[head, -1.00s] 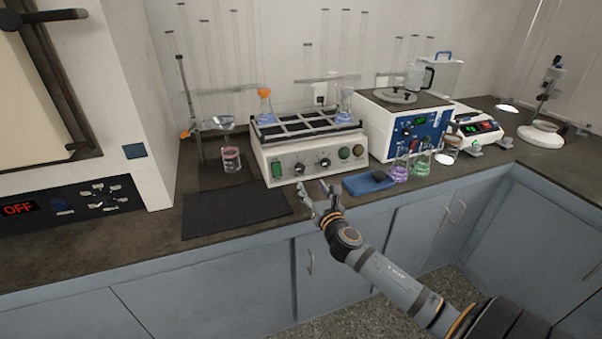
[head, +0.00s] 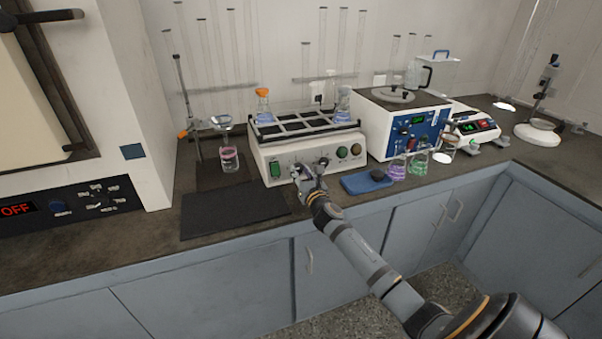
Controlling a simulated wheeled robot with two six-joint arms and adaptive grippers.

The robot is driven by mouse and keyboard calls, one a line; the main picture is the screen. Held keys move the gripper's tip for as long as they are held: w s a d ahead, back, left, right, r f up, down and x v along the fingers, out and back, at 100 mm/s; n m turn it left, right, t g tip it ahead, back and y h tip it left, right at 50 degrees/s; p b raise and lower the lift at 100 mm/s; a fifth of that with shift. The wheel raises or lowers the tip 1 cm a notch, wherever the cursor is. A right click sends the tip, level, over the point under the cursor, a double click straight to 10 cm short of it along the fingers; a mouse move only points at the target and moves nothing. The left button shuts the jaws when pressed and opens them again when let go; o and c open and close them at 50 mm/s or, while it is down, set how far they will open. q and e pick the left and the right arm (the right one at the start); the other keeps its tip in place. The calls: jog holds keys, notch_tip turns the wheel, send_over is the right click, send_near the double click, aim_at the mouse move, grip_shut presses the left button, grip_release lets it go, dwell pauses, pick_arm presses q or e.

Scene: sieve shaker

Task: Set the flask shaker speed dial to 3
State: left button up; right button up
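The flask shaker (head: 262,160) is a cream box with a dark slotted rack (head: 300,124) on top, standing on the counter against the wall. Its front panel has a green switch (head: 275,169) on the left and round buttons on the right. Two dark dials sit between them, now largely behind my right gripper. My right gripper (head: 309,172) is at the front panel in the dial area. I cannot tell whether its fingers touch a dial, how wide they are apart, or what the dials read. My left gripper is not in view.
A black mat (head: 235,211) lies at the front left and a blue tray (head: 366,183) at the right of my gripper. Purple (head: 397,169) and green (head: 418,165) flasks stand near a blue-fronted device (head: 372,128). A beaker (head: 229,158) stands left of the shaker.

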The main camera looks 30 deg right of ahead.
grip_shut()
